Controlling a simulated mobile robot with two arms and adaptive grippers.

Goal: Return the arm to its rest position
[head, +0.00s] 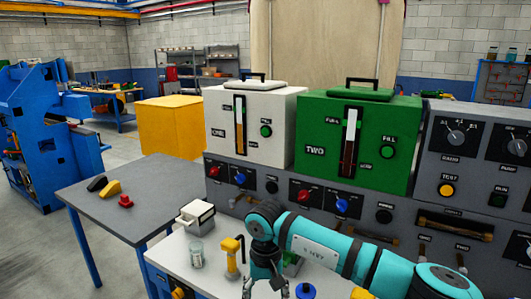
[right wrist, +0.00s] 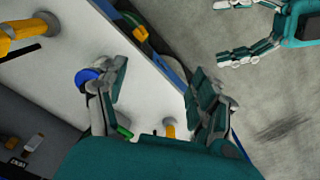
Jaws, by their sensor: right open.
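My right arm (head: 315,252) is teal and reaches in from the right in the head view, over the white worktop (head: 172,258). Its gripper (head: 266,288) points down at the bottom of that view, partly cut off by the edge. In the right wrist view my right gripper (right wrist: 158,82) has its two fingers wide apart with nothing between them. My left gripper (right wrist: 240,32) shows at the top right of the right wrist view, over the floor. Its fingers are spread and empty. It does not show in the head view.
A yellow-handled tool (head: 232,256), a glass jar (head: 196,255) and a blue knob (head: 305,291) are close to the right gripper. A white box (head: 265,126) and a green box (head: 358,142) stand on the control panel behind. The grey table (head: 150,195) is mostly bare.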

